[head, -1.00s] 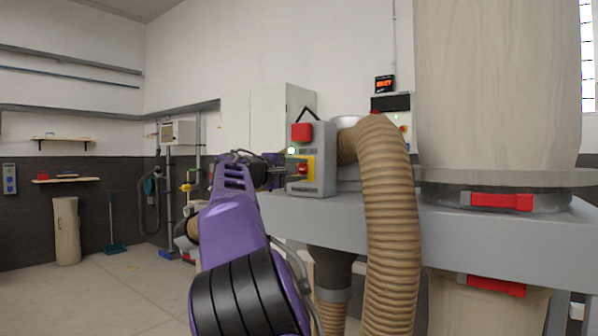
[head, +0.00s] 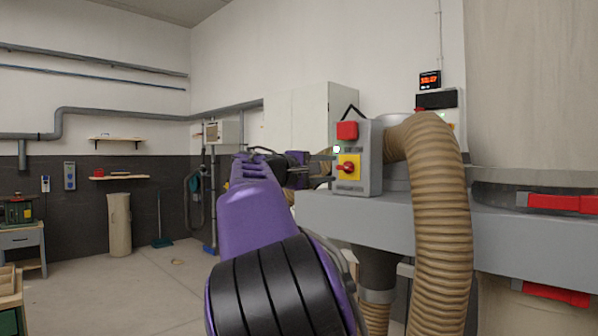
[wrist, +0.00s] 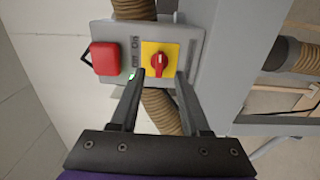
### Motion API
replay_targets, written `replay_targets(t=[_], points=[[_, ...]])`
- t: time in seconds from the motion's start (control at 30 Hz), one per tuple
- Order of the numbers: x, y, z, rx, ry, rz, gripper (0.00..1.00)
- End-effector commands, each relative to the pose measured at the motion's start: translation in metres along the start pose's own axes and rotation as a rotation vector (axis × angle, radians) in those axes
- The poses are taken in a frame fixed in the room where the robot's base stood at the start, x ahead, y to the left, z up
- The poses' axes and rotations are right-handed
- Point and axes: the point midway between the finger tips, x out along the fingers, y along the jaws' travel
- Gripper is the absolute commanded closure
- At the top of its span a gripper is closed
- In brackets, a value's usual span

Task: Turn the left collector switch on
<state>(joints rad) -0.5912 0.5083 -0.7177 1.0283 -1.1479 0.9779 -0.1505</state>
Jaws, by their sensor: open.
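A grey switch box (head: 370,150) stands on the grey collector frame. It has a red button or flap (head: 347,130) and a yellow plate (head: 354,160) with a red rotary knob (head: 346,168). In the wrist view the knob (wrist: 159,64) lies close to the line between my fingertips, with its grip running up and down the picture. My gripper (wrist: 161,73) is open and holds nothing. In the head view my gripper is at the box's left, facing the plate. A green light (wrist: 132,74) glows by the left finger, which partly covers the box's lettering.
A ribbed tan hose (head: 440,200) curves down just right of the box. The grey frame shelf (head: 420,215) runs below it. A large pale collector bag (head: 530,80) stands at right. Open floor (head: 130,285) lies at left.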

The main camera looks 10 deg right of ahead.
Motion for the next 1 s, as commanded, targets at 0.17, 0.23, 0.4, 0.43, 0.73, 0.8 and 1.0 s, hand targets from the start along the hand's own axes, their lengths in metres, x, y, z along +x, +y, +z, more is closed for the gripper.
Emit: replay_targets(t=[0.17,0.23,0.4,0.43,0.73,0.8,1.0], points=[[-0.044,0.0,-0.001,0.0,0.005,-0.002,0.54],[-0.059,0.0,-0.001,-0.001,0.005,-0.001,0.54],[-0.088,0.0,-0.001,0.0,0.002,-0.001,0.54],[-0.091,0.0,-0.001,0.0,0.002,-0.001,0.54],[-0.104,0.0,0.0,0.0,-0.001,0.0,0.54],[-0.104,0.0,0.0,0.0,-0.001,0.0,0.54],[-0.103,0.0,0.0,0.0,-0.001,0.0,0.54]])
